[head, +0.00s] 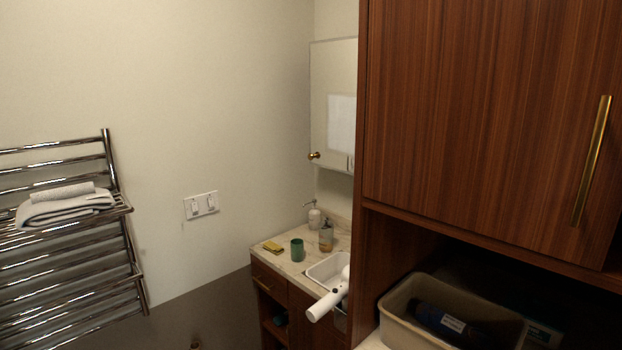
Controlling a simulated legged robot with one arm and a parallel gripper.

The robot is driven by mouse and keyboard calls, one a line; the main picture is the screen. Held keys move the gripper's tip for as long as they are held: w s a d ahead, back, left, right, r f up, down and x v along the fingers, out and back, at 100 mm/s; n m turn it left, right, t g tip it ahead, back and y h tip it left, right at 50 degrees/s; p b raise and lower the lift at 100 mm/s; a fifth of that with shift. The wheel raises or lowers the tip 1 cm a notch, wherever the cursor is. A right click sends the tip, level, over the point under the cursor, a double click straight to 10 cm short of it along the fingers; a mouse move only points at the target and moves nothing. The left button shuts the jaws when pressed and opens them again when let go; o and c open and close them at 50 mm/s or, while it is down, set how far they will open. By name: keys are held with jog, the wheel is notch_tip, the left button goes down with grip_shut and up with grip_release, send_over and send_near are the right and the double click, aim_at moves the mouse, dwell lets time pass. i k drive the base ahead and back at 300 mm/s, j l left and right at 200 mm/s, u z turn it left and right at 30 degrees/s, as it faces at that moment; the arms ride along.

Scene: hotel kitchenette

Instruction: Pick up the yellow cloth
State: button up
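The yellow cloth (272,247) lies small and flat on the left part of the pale marble-look counter (266,259) in the head view. It is just left of a green cup (297,250) and close to the wall. I cannot make out my gripper in this view. A white rounded shape (328,301) hangs in front of the sink's near edge; I cannot tell whether it is part of my arm.
Two dispensers (326,236) (314,218) stand behind the cup, beside the white sink (325,271). A tall wooden cabinet (470,110) blocks the right side, with a bin (403,318) below. A towel rack (75,255) is at left. Grey floor (190,320) shows between.

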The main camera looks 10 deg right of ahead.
aim_at(273, 248)
jog(key=i+j+u, duration=0.3)
jog(key=i, duration=0.15)
jog(key=i+u, duration=0.35)
jog(key=i, duration=0.15)
jog(key=i+j+z, duration=0.1)
jog(key=i+z, duration=0.25)
jog(key=i+j+z, duration=0.35)
jog(key=i, duration=0.2)
jog(key=i+j+z, duration=0.15)
jog(key=z, duration=0.25)
jog(key=i+j+z, duration=0.2)
jog(key=z, duration=0.15)
jog(key=i, duration=0.05)
